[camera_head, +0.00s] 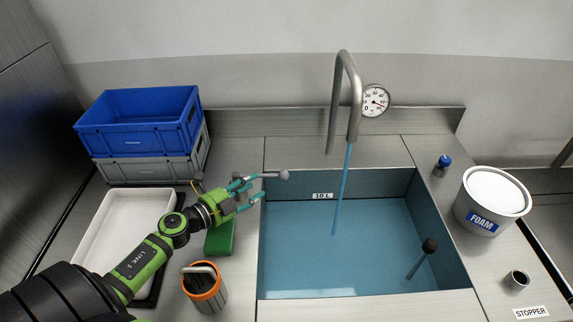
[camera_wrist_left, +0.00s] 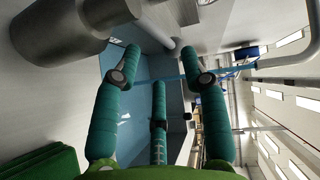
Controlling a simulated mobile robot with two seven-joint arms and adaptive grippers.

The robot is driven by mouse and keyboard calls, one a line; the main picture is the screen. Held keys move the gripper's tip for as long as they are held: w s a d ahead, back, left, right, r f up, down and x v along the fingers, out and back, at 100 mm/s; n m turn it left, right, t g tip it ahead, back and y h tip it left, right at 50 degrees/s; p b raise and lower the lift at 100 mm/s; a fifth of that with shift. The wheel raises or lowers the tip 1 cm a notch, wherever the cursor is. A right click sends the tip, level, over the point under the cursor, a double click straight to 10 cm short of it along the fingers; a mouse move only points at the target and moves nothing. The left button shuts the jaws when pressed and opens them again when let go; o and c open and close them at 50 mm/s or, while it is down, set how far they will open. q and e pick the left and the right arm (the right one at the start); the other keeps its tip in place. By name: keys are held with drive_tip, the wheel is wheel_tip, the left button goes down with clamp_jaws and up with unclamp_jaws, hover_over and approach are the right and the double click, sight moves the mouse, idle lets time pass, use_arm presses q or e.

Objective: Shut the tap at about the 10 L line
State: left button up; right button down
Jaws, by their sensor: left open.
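The tap's grey curved spout (camera_head: 347,95) stands behind the sink (camera_head: 440,185), and a blue water stream (camera_head: 345,180) runs from it. Water (camera_head: 310,250) covers the sink floor, its far edge close to the "10 L" label (camera_head: 322,196) on the back wall. A grey lever with a round knob (camera_head: 283,174) sticks out over the sink's back left corner. My left gripper (camera_head: 250,190) is open beside the lever, its fingers partly hiding it. In the left wrist view the open fingers (camera_wrist_left: 160,70) have nothing between them. My right gripper is out of view.
Blue and grey crates (camera_head: 150,168) are stacked back left. A foam tub (camera_head: 490,195) stands right.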

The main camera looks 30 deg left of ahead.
sight(263, 176)
use_arm(q)
drive_tip(key=shift+w+r, duration=0.15)
drive_tip(key=shift+r, duration=0.2)
drive_tip(key=shift+p+x, duration=0.5)
drive_tip(key=shift+x, duration=0.65)
drive_tip(key=x, duration=0.3)
drive_tip(key=shift+f, duration=0.2)
clamp_jaws()
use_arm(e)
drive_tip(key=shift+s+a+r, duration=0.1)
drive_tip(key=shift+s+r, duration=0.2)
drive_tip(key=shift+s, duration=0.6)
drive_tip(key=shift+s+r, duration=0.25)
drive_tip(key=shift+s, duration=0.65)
